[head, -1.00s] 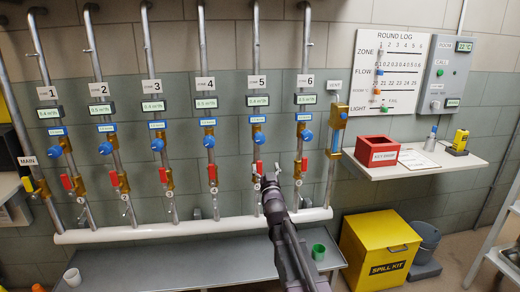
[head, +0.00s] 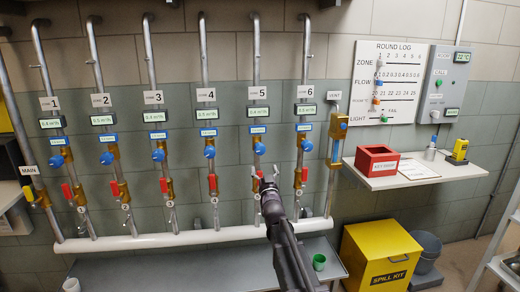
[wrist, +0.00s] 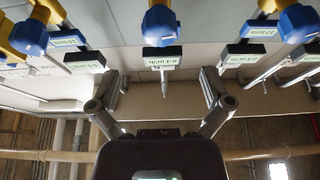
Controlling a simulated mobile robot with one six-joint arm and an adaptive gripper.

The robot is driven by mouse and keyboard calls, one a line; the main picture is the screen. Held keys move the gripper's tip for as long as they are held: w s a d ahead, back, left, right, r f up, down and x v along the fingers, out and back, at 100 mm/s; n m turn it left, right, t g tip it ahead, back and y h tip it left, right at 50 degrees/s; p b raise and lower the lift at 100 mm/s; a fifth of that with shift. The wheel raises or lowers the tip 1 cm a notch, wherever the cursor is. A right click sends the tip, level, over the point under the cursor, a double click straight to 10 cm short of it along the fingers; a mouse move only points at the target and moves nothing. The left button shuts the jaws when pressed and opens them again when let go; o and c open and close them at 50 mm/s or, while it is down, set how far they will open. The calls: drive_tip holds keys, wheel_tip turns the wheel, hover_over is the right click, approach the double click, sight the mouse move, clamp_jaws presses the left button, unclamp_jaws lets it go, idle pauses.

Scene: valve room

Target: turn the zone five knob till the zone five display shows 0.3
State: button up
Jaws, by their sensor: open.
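The zone five knob (head: 260,149) is a blue round knob on the fifth pipe, under the number 5 plate. The zone five display (head: 258,113) is a dark-framed screen above it; it seems to read 0.4 m³/h, but the digits are small. My gripper (head: 267,178) is open and empty, a little below the knob in the head view and apart from it. In the wrist view a blue knob (wrist: 160,24) and a display (wrist: 163,56) lie between and beyond the two spread fingers. The gripper covers part of the lower pipe.
Similar pipes with blue knobs stand on both sides, zone four (head: 209,152) and zone six (head: 305,145) nearest. A red lever (head: 254,183) sits just left of my gripper. A white pipe (head: 180,238) runs along the bottom. A red box (head: 377,160) stands on the right shelf.

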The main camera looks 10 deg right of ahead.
sight(260, 153)
drive_tip(key=p+x, duration=0.3)
drive_tip(key=x, duration=0.7)
drive_tip(key=shift+s, duration=0.1)
drive_tip(key=c, duration=1.1)
